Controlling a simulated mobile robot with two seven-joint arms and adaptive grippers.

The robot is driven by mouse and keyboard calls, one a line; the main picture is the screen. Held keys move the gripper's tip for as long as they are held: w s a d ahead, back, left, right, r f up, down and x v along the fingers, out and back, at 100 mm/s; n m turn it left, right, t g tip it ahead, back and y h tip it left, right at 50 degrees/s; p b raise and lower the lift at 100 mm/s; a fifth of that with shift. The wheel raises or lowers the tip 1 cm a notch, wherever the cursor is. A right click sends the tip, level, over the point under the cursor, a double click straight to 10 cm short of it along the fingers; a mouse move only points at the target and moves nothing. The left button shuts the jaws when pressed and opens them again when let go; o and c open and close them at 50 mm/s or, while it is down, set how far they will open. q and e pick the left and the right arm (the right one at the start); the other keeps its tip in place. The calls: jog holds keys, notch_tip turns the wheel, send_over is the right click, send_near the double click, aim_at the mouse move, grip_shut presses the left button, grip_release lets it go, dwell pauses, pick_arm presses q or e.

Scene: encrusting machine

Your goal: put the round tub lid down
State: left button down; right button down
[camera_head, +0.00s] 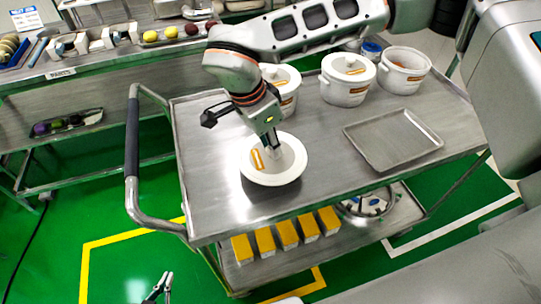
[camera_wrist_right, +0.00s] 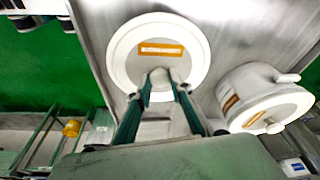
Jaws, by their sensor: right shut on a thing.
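The round tub lid (camera_head: 287,174) is a white disc with an orange label, seen over the front left part of the cart top (camera_head: 215,205). A dark shadow shows below its front edge, so it seems slightly above the metal. My right gripper (camera_head: 271,143) comes down on it from above and is shut on its knob. In the right wrist view the fingertips (camera_wrist_right: 161,82) close on the knob, with the lid (camera_wrist_right: 197,50) flat beyond them. My left gripper (camera_head: 167,276) shows small at the bottom edge, away from the cart; its opening is unclear.
Two lidded white tubs (camera_head: 345,91) and an uncovered tub (camera_head: 394,80) stand along the cart's back. An empty metal tray (camera_head: 393,139) lies at right. Bare metal surrounds the lid. Yellow boxes (camera_head: 287,234) sit on the lower shelf. A handle (camera_head: 132,150) projects at left.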

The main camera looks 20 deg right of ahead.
aim_at(269, 154)
jog(key=shift+f, duration=2.2)
jog(key=shift+f, duration=0.15)
jog(key=c, duration=1.8)
grip_release()
jog(key=v, duration=1.2)
jog(key=shift+s, duration=0.1)
